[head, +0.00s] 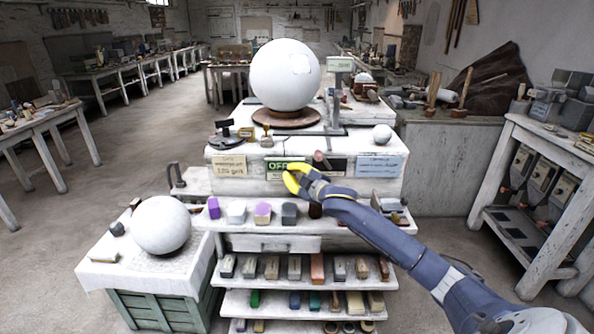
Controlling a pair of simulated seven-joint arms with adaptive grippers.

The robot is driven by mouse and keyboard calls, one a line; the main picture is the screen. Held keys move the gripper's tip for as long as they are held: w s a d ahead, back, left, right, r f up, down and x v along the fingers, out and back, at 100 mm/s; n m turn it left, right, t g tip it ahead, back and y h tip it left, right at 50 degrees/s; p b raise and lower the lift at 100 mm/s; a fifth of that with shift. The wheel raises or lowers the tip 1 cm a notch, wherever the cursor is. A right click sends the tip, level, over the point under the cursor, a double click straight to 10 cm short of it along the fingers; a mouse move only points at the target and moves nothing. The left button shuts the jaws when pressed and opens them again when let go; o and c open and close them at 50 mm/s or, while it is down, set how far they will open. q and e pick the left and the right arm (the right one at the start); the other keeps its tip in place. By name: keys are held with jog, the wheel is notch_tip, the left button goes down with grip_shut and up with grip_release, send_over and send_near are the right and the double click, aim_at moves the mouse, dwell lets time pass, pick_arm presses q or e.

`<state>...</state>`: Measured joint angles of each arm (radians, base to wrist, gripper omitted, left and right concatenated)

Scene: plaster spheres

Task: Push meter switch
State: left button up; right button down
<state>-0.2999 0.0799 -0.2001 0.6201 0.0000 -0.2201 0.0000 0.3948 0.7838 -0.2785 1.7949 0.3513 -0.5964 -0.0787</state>
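A meter with a green display reading something like "OFF" (278,168) is set in the front of the white stepped stand (240,179). A dark panel (336,166) sits just right of it, and a small reddish knob (319,157) shows above; I cannot tell which part is the switch. My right gripper (289,178), with yellow fingers, is in front of the green display and covers part of it. Whether it touches the meter is unclear. Its fingers form a curved shape, and I cannot tell whether the tips meet. My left gripper is not in view.
A large white plaster sphere (285,75) rests on a round brown base on the stand. A smaller sphere (161,225) sits on a cloth-covered crate at left. Shelves below hold several small blocks (317,267). A table (553,140) stands at right. Floor at left is open.

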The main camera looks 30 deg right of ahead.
jog(key=shift+s+a, duration=0.55)
jog(key=shift+s, duration=0.3)
jog(key=shift+s+a, duration=0.55)
jog(key=shift+s, duration=0.25)
jog(key=shift+s+a, duration=0.55)
jog(key=shift+s, duration=0.3)
